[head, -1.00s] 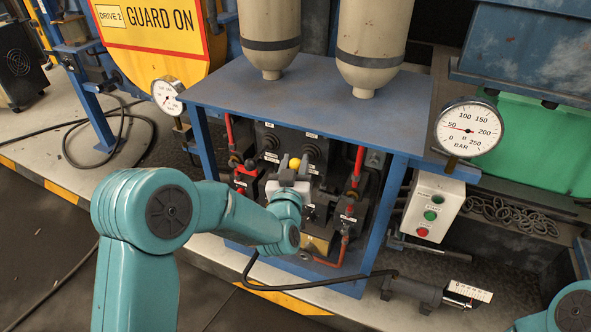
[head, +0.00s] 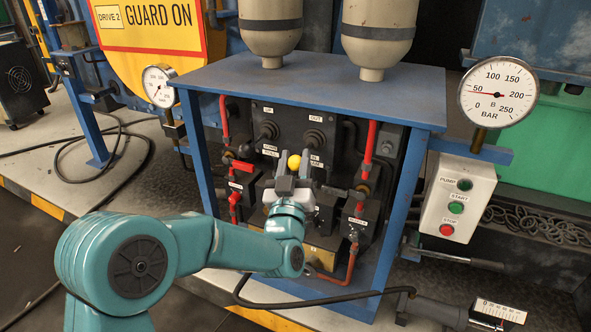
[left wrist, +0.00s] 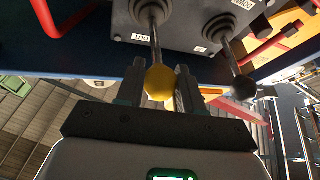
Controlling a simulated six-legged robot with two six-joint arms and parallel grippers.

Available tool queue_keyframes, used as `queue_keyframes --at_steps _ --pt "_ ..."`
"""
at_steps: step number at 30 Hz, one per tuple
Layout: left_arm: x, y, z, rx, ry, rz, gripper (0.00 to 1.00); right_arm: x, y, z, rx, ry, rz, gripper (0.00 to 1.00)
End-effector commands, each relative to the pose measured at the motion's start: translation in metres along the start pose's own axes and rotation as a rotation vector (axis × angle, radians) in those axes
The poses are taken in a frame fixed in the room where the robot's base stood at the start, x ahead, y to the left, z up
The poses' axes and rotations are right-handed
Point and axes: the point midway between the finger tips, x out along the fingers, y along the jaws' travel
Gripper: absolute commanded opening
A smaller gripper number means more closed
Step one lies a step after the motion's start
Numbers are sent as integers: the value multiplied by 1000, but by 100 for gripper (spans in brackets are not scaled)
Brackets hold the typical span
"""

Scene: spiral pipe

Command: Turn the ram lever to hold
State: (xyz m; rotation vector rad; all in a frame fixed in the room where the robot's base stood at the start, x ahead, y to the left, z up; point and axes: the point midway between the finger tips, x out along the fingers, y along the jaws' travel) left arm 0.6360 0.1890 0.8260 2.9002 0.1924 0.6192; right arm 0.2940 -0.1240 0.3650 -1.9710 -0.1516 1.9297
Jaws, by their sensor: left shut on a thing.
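The lever with a yellow ball knob (head: 294,162) stands out from the dark valve panel, below the OUT label. My left gripper (head: 294,174) reaches up to it from below, with its two grey fingers on either side of the knob. In the left wrist view the yellow knob (left wrist: 160,84) sits between the fingers and the gripper is shut on it. Its rod runs up to a rubber boot next to an upside-down OUT label. A second lever with a black knob (left wrist: 243,88) stands beside it, clear of the fingers. My right gripper is out of view.
A blue frame with a flat top (head: 300,85) encloses the panel. Red pipes and red-handled valves (head: 240,165) flank the levers. A large gauge (head: 497,92) reads near 50 bar. A push-button box (head: 458,205) hangs at the right. A black hose (head: 330,300) crosses in front.

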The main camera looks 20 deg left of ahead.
Motion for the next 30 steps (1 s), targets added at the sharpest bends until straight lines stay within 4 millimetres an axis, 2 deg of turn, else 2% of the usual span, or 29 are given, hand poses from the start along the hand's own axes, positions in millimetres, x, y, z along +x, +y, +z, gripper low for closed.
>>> queue_keyframes --at_steps 6,7,8,9,17,20,23,30 --pt "1 0 -2 0 3 -1 0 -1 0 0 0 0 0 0" --pt "1 0 -2 0 3 -1 46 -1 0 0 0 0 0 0" --pt "1 0 -2 0 2 -1 56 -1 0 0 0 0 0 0" --pt "1 0 -2 0 2 -1 61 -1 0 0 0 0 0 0" --pt "0 0 -1 0 -1 0 61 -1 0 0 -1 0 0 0" --pt "-7 0 0 0 -3 0 61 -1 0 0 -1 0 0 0" --pt "-23 0 -1 1 -3 1 61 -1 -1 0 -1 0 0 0" --pt "-87 0 0 0 -6 2 61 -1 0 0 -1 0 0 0"
